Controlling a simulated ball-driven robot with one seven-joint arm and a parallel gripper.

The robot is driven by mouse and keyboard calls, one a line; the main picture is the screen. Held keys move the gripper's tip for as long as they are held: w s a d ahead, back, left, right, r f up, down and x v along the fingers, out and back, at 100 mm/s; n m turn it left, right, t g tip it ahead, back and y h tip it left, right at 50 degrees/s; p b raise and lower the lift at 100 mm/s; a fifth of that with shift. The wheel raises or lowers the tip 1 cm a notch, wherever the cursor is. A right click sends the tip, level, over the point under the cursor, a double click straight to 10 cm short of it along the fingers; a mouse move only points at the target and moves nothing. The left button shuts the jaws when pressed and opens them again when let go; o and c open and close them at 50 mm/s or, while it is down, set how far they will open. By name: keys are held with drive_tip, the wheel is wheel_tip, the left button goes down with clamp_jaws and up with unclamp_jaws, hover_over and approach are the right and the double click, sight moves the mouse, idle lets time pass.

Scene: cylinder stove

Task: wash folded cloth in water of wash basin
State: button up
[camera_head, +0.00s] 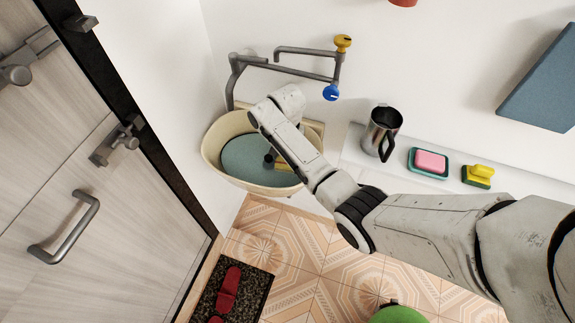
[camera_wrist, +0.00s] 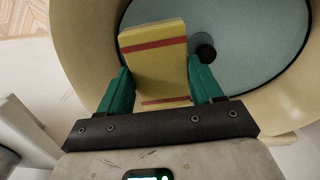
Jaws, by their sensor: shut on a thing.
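The wash basin (camera_head: 212,155) is a cream bowl on the wall with blue-green water (camera_head: 240,158) in it. My arm reaches over the basin's right side. In the wrist view my gripper (camera_wrist: 160,80) has its green fingers on both sides of the folded cloth (camera_wrist: 153,50), which is yellow with red stripes. The cloth is held over the water (camera_wrist: 245,40), inside the basin rim (camera_wrist: 75,30). I cannot tell whether the cloth touches the water. In the head view my arm mostly hides the cloth and gripper.
A grey faucet pipe (camera_head: 290,66) with a yellow knob (camera_head: 343,42) and a blue knob (camera_head: 330,92) is above the basin. A metal pitcher (camera_head: 381,130), a pink soap (camera_head: 431,161) in a dish and a yellow-green sponge (camera_head: 478,176) stand on the shelf at right. A door (camera_head: 80,190) is at left.

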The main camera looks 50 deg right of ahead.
idle(0.3)
wheel_tip(320, 180, up, 9)
idle(0.9)
idle(0.6)
